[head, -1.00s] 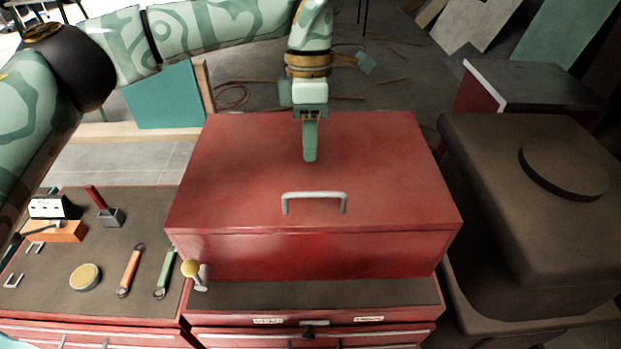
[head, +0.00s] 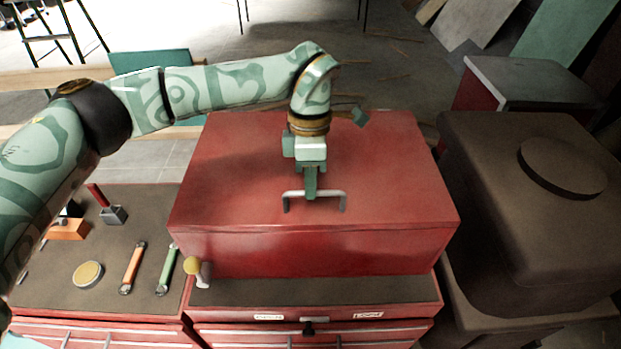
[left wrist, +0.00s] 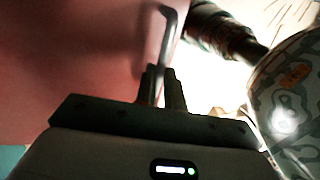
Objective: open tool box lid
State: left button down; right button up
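The red tool box (head: 250,190) stands in the middle of the head view with its lid (head: 400,185) down. A grey metal bar handle (head: 343,203) sits on top of the lid near its front edge. My left gripper (head: 311,194) points down at the middle of this handle. In the left wrist view the handle (left wrist: 170,35) runs down to the left gripper's fingers (left wrist: 162,85), which stand close together with only a narrow gap at the bar; they look shut on it. The exact contact is partly hidden. My right gripper is in neither view.
A bench top at left holds an orange block (head: 68,229), a round tin (head: 88,273), an orange-handled tool (head: 133,268) and a green one (head: 168,269). A brown bulky case (head: 530,210) stands close at right.

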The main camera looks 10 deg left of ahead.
pick_arm(q)
jog(key=w+a+r+p, duration=0.1)
jog(key=w+r+p, duration=0.3)
jog(key=r+p, duration=0.4)
jog(key=w+a+r+p, duration=0.1)
jog(key=w+r+p, duration=0.4)
jog(key=r+p, duration=0.3)
jog(key=shift+w+a+r, duration=0.25)
jog(key=shift+w+r, duration=0.05)
jog(key=shift+r, duration=1.4)
